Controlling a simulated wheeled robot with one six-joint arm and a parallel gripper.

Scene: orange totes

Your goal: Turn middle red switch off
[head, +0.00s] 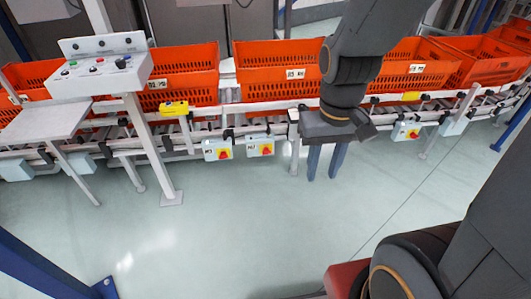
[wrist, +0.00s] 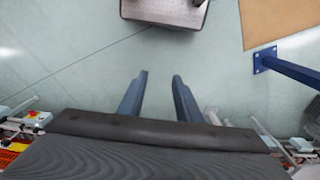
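Three grey boxes with red switches on yellow plates hang on the conveyor rail in the head view. The left red switch (head: 224,154) and the middle red switch (head: 266,150) sit close together left of my gripper. The right red switch (head: 413,133) is farther off to the right. My gripper (head: 322,179) points down in front of the rail, right of the middle switch and apart from it. Its two blue-grey fingers are spread with nothing between them, as the wrist view (wrist: 160,75) also shows. I cannot tell the switch positions at this size.
Orange totes (head: 190,88) line the conveyor behind the rail. A control panel (head: 100,65) with buttons stands on a white post (head: 150,150) at the left. Yellow boxes (head: 174,108) sit on the rail. The floor (head: 240,230) in front is clear. A blue post (wrist: 290,70) shows in the wrist view.

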